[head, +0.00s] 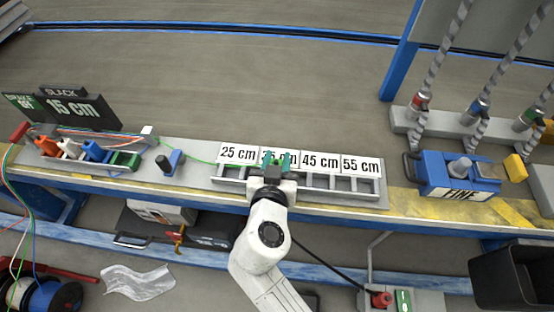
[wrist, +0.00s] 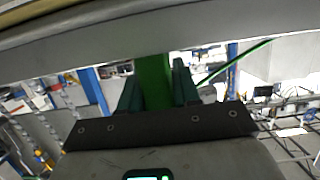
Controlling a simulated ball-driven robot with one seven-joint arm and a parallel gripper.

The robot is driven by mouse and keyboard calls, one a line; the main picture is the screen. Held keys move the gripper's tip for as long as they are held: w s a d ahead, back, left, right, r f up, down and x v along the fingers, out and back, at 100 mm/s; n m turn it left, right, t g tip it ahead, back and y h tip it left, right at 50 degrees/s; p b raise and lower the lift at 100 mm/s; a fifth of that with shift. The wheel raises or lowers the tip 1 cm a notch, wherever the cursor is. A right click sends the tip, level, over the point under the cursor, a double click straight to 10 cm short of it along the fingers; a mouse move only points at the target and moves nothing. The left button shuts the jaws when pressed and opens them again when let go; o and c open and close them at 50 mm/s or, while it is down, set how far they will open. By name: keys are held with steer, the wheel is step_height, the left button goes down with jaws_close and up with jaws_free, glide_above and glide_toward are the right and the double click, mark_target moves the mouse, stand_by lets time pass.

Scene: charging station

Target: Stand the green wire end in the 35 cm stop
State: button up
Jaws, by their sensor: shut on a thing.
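My gripper (head: 277,162) is at the 35 cm stop of the grey stop rack (head: 352,194), and its fingers cover part of the 35 cm label. In the wrist view its dark green fingers (wrist: 158,88) are shut on the green wire end (wrist: 153,80), a bright green block. The green wire (head: 200,161) runs left from the gripper across the bench; it also shows in the wrist view (wrist: 236,62). The gripper hides the slot below, so I cannot tell whether the wire end is seated in it or above it.
Left of the rack are a blue and black clamp-like part (head: 170,162) and coloured wire holders (head: 93,151). A dark 15 cm slack sign (head: 75,108) stands behind them. At right is a blue FINE block (head: 458,175). The 45 cm (head: 320,161) and 55 cm (head: 361,166) stops look empty.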

steer(key=shift+f+b, duration=0.3)
steer(key=o, duration=1.1)
steer(key=p+v, duration=0.2)
steer(key=v, duration=0.8)
steer(key=shift+s+r, duration=0.2)
steer(key=shift+s, duration=0.15)
